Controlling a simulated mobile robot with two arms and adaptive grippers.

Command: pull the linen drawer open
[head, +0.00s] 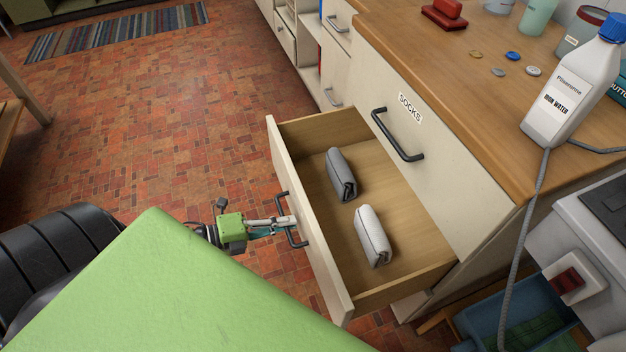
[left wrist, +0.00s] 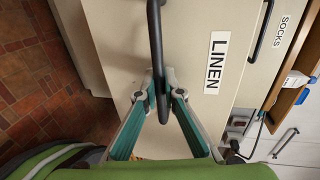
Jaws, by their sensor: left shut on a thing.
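The linen drawer (head: 318,245) stands pulled well out of the cabinet in the head view, below the drawer labelled SOCKS. Inside it lie a dark grey rolled cloth (head: 341,174) and a light grey rolled cloth (head: 372,236). My left gripper (head: 288,222) is at the drawer's front, shut on its dark handle (head: 293,234). In the left wrist view the gripper's fingers (left wrist: 162,97) close on the handle (left wrist: 157,50), beside the LINEN label (left wrist: 216,62). My right gripper is in neither view.
The closed SOCKS drawer (head: 440,165) is above. The wooden counter (head: 465,100) holds an iron water bottle (head: 570,90), buttons and a red block (head: 443,16). A blue tub (head: 520,318) stands at lower right. The tiled floor at left is mostly clear.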

